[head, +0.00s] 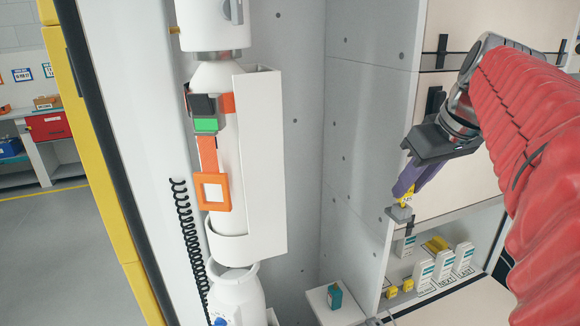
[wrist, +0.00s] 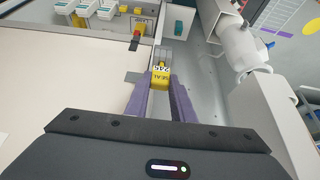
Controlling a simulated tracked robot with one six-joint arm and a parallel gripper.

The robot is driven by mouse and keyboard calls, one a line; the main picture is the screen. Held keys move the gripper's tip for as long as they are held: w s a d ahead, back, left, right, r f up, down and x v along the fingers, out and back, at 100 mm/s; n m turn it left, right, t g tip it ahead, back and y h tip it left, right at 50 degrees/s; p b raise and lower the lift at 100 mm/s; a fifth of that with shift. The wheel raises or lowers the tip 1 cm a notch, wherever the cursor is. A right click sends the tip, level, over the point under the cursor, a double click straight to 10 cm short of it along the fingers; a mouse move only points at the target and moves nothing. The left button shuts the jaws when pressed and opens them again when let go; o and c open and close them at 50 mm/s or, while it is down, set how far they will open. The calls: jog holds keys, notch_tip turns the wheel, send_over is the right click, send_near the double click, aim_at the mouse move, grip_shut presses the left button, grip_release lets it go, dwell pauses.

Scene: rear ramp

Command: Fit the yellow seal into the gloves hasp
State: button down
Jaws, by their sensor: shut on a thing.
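My gripper (head: 406,186) is at the right in the head view, with purple fingers pointing down. It is shut on the yellow seal (head: 406,201), a small block. In the wrist view the seal (wrist: 160,83) sits between both fingertips, with dark lettering facing the camera. A small grey metal piece (head: 399,213) is just below the seal in the head view. I cannot tell whether it is a hasp or part of the seal, or whether they touch. No hasp marked gloves can be read in either view.
A pale cabinet panel (head: 440,150) is behind my gripper. Below it, a shelf holds several white-and-teal boxes (head: 443,264) and small yellow blocks (head: 408,285). A teal box (head: 335,296) stands on a white ledge. A white cylinder in a bracket (head: 262,160) stands at the left.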

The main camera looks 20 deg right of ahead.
jog(key=shift+f, duration=0.55)
jog(key=c, duration=1.4)
grip_release()
jog(key=shift+c, duration=0.2)
jog(key=v, duration=1.4)
jog(key=shift+f, duration=0.15)
